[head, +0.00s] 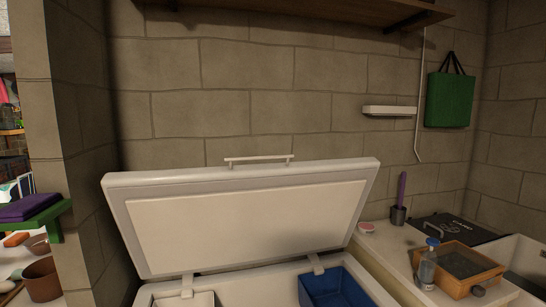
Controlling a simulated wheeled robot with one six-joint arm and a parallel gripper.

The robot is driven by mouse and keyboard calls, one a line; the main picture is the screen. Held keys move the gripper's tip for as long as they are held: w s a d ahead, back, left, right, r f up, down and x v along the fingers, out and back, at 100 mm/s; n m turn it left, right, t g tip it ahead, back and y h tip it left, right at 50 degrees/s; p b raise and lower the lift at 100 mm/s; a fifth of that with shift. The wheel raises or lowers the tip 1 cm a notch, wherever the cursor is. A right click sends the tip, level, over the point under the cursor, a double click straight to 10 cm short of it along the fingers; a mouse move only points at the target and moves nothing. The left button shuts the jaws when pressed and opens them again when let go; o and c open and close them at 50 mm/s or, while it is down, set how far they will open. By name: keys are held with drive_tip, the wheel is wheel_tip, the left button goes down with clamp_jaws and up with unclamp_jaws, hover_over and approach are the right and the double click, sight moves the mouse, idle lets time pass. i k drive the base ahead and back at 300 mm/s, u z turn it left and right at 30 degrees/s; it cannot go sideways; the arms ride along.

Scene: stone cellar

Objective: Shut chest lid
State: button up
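The white chest lid (240,219) stands open in the head view, tilted back toward the stone wall, its inner panel facing me. A pale bar handle (258,159) sits on its top edge. Two hinges join the lid to the white chest body (246,287), whose open top shows at the bottom of the view. Inside the chest are a blue bin (334,288) on the right and a white bin (184,300) on the left, both cut off by the frame. My gripper is not in view.
A wooden shelf (300,12) hangs above the lid. A green bag (449,99) hangs on the wall. A stone pillar (70,140) stands left.

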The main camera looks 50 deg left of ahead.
sight(185, 222)
drive_tip(key=u, duration=0.4)
drive_tip(key=i, duration=0.65)
drive_tip(key=u, duration=0.65)
